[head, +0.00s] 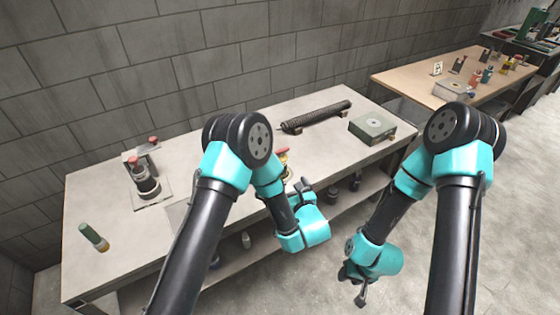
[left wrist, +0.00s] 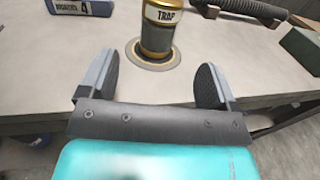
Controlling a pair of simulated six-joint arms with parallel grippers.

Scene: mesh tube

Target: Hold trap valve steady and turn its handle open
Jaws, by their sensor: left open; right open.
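The trap valve (left wrist: 158,32) is an upright cylinder labelled TRAP, with gold bands and a dark lower part. It stands on a round base on the workbench, and its top is cut off in the left wrist view. In the head view only a small yellow and red part of the trap valve (head: 284,153) shows beside my left arm; I cannot make out its handle. My left gripper (left wrist: 155,75) is open and empty, in front of the valve with a finger toward either side; it also shows in the head view (head: 304,188). My right gripper (head: 356,286) is open and empty, low over the floor before the bench.
A ribbed dark tube (head: 318,116) lies at the bench's back, with a green-grey box (head: 372,126) to its right. A blue labelled box (left wrist: 82,6) is left of the valve.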

